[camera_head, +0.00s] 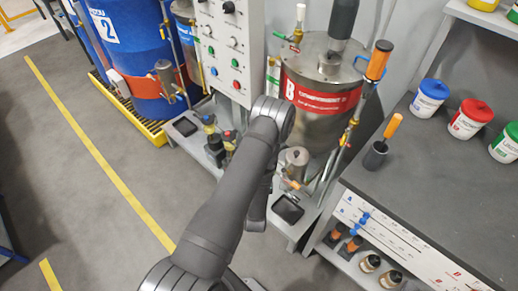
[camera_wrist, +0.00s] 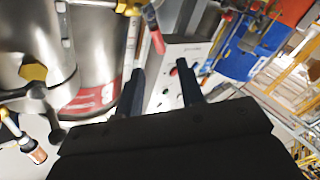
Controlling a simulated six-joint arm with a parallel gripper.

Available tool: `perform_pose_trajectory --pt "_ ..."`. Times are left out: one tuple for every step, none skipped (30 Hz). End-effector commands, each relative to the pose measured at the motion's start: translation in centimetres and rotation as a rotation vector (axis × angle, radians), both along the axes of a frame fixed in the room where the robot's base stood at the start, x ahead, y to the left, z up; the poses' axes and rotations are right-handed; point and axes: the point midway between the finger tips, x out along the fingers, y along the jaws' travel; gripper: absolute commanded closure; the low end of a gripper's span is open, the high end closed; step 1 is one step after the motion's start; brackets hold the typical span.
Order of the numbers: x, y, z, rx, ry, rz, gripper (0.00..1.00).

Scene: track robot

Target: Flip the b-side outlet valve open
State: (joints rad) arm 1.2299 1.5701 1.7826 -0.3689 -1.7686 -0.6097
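The B tank (camera_head: 318,115), a steel drum with a red "B" label, stands behind the end of my arm in the head view; part of a steel tank with red at its base (camera_wrist: 92,95) fills the left of the wrist view. I cannot tell which is the b-side outlet valve. A red handle (camera_wrist: 154,32) shows just beyond my gripper (camera_wrist: 160,82), which is open with nothing between its fingers. In the head view my wrist hides the fingers.
A control panel (camera_head: 228,52) with buttons stands left of the tank. A blue drum (camera_head: 130,45) is farther left. A bench (camera_head: 440,180) with capped tubs is at right, an orange-handled tool (camera_head: 376,152) on it. The floor at left is clear.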

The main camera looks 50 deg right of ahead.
Motion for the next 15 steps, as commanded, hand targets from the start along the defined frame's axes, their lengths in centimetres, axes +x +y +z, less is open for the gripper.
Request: perform_pose_trajectory --pt "0.8 -0.9 0.1 -0.005 0.0 0.002 0.65" --pt "1.3 -1.4 0.1 -0.005 -0.001 0.003 0.65" --pt "1.8 -2.1 0.1 -0.004 -0.002 0.003 0.65" --pt "2.2 -2.6 0.1 -0.005 -0.002 0.001 0.65" --pt "2.7 -3.1 0.1 -0.004 -0.001 0.001 0.65" --pt "3.3 -3.7 0.1 -0.004 -0.002 0.003 0.65" --pt "3.7 -4.2 0.1 -0.003 -0.001 0.002 0.65" --pt "4.0 -4.7 0.1 -0.004 -0.002 0.001 0.65" --pt "4.5 -5.3 0.0 -0.002 -0.001 0.0 0.65" --pt "4.9 -5.7 0.1 -0.003 -0.001 0.001 0.65" --pt "5.2 -6.1 0.1 -0.002 0.0 0.001 0.65" --pt "5.7 -6.6 0.1 -0.002 -0.002 0.002 0.65" --pt "5.9 -6.9 0.1 -0.002 -0.002 0.002 0.65" --pt "6.2 -7.2 0.0 -0.001 -0.001 0.001 0.65" --pt "6.4 -7.6 0.0 -0.002 -0.001 0.0 0.65"
